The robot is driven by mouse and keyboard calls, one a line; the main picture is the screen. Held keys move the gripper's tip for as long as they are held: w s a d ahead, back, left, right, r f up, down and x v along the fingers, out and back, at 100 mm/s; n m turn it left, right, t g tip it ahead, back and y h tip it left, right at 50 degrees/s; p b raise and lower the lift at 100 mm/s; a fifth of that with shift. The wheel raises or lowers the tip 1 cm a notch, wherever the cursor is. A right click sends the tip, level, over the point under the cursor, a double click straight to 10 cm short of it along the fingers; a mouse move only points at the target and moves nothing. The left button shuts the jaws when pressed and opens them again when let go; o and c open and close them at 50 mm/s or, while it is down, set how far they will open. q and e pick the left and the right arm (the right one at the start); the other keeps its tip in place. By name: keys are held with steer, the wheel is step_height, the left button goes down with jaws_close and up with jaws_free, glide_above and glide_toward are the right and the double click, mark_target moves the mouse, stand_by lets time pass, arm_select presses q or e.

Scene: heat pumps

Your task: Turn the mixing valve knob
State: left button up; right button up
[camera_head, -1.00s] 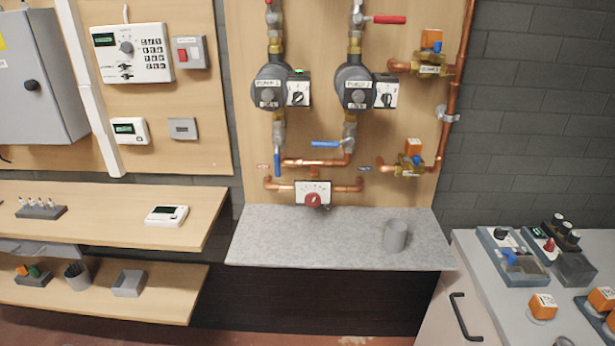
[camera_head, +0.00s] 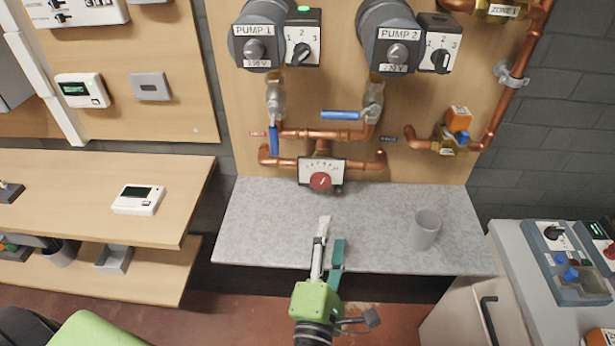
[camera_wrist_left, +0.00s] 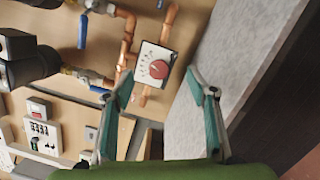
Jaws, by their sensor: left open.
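The mixing valve knob (camera_head: 320,181) is round and red, on a white scale plate (camera_head: 322,166) joined to copper pipes just above the grey shelf. My left gripper (camera_head: 331,232) is in front of the shelf, below the knob in the head view and apart from it. In the left wrist view the knob (camera_wrist_left: 158,69) lies ahead, between the directions of the two spread fingers (camera_wrist_left: 161,87). The left gripper is open and empty. My right gripper is not in view.
A grey cup (camera_head: 424,231) stands on the grey shelf (camera_head: 265,225), right of the gripper. Blue valve levers (camera_head: 341,115) and two pumps (camera_head: 397,45) are above the knob. A wooden shelf (camera_head: 90,215) is left, and a cabinet (camera_head: 470,290) is right.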

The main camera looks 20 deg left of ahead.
mark_target(320, 184)
arm_select(q)
steer(key=a+n+y, duration=0.1)
steer(key=a+n+g+y, duration=0.1)
steer(key=n, duration=0.1)
steer(key=shift+s+a, duration=0.15)
steer(key=shift+s, duration=0.25)
steer(key=shift+a+n+y, duration=0.3)
steer(key=shift+n, duration=0.2)
steer(key=p+x, duration=0.1)
steer(key=x, duration=0.3)
steer(key=p+x, duration=0.1)
steer(key=x, duration=0.3)
steer(key=p+x, duration=0.1)
steer(key=x, duration=0.4)
steer(key=shift+f, duration=0.3)
steer(key=shift+w+a, duration=0.15)
steer(key=shift+w, duration=0.3)
steer(key=c, duration=1.1)
